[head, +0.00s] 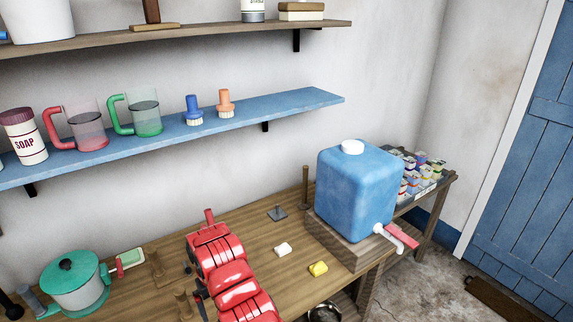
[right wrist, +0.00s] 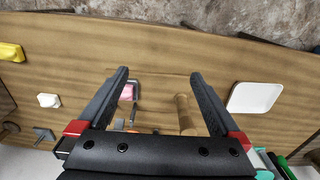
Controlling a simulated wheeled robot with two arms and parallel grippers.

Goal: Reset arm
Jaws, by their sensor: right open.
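My right gripper (right wrist: 160,72) is open in the right wrist view, its two dark fingers spread above the wooden worktop (right wrist: 210,48). Nothing is held between the fingers. A round wooden peg (right wrist: 185,115) shows between them, near the right finger, and a small pink item (right wrist: 127,92) shows beside the left finger; I cannot tell how far below they are. In the head view my red right arm reaches over the middle of the worktop (head: 245,222) and hides part of it. My left gripper does not show clearly in either view.
A blue water tank (head: 355,195) with a tap stands on a wooden block at right. White soap (head: 283,249), yellow soap (head: 318,268) and a metal hook stand (head: 278,213) lie right of my arm. A green pot (head: 75,282) stands left. A blue shelf (head: 265,108) runs above.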

